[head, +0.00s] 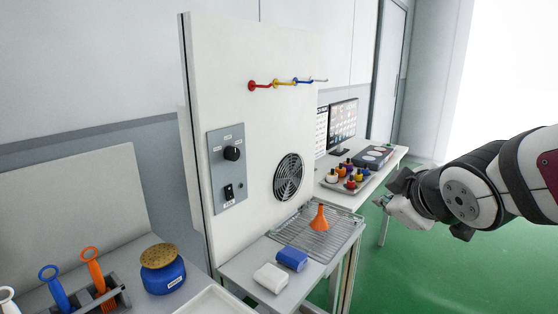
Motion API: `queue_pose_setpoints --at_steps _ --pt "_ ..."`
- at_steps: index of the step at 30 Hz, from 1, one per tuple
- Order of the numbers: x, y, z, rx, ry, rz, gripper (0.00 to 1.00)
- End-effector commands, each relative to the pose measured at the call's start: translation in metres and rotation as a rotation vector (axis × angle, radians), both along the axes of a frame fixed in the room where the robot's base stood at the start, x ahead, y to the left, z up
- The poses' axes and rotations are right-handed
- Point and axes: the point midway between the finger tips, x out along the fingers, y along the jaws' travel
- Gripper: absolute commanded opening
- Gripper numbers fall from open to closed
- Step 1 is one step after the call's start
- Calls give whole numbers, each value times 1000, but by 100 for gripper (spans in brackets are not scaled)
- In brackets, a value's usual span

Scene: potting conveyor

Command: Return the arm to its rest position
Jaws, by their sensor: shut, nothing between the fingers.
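My arm reaches in from the right edge of the head view, bent and held in the air over the green floor. My gripper (383,201) is at its left end, small and partly turned away, and it is shut and empty. It is to the right of the bench with the wire rack and, in the picture, just below the far table. It appears apart from everything around it.
A white panel with a knob, switch and fan (289,177) stands centre. An orange funnel (319,220) stands on the wire rack (345,226). A tray of small bottles (345,188) is behind. Green floor (420,275) is clear.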

Motion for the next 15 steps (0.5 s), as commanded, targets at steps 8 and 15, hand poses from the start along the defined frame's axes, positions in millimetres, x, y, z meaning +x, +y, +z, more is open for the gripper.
queue_pose_setpoints --at_steps 8,15 --pt "-140 -17 -1 331 314 -428 0" --pt "-229 1 -8 507 520 -641 0"
